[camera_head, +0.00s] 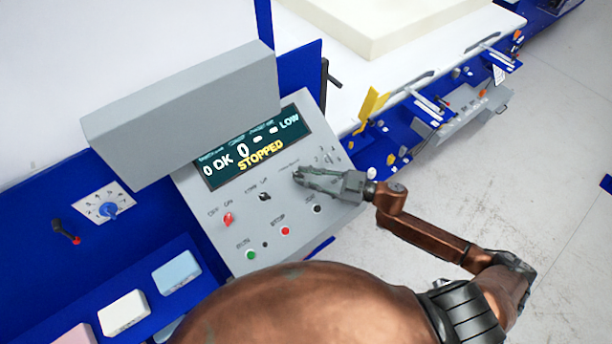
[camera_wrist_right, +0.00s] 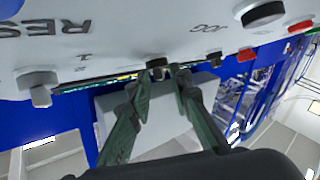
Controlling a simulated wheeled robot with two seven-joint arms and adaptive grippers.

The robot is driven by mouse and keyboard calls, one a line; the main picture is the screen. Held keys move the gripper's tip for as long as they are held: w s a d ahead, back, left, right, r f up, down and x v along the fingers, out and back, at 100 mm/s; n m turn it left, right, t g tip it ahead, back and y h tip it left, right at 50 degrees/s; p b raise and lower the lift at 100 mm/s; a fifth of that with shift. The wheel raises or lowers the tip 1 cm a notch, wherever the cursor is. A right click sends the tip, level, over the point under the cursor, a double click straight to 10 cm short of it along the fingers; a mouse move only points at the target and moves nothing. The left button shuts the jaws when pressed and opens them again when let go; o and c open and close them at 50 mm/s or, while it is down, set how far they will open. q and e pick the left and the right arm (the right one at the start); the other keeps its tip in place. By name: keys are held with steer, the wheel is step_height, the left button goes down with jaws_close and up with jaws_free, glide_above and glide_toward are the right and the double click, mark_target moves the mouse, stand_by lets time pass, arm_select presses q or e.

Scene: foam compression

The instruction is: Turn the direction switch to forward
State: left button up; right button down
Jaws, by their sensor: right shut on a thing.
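The grey control panel (camera_head: 190,200) is tilted. Its display (camera_head: 254,145) reads STOPPED. My right gripper (camera_head: 299,175) is at the panel, below the display's right part, and its fingers cover the spot under them. In the wrist view my right gripper (camera_wrist_right: 162,80) has its two fingertips on either side of a small black switch knob (camera_wrist_right: 157,62), which I take to be the direction switch. Its label is too small to read, and which way it points cannot be told. Another black switch (camera_head: 264,196) is left of the gripper. My left gripper is not in view.
A red knob (camera_head: 228,219), a green button (camera_head: 251,255), a red button (camera_head: 285,231) and a black button (camera_head: 317,209) sit on the panel near my gripper. A grey box-shaped hood (camera_head: 185,110) stands above the display. A blue dial (camera_head: 108,210) is at the left.

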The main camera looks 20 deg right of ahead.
steer(key=c, duration=2.1)
jaws_free()
steer(key=shift+w, duration=0.1)
steer(key=shift+d, duration=0.1)
steer(key=v, duration=1.2)
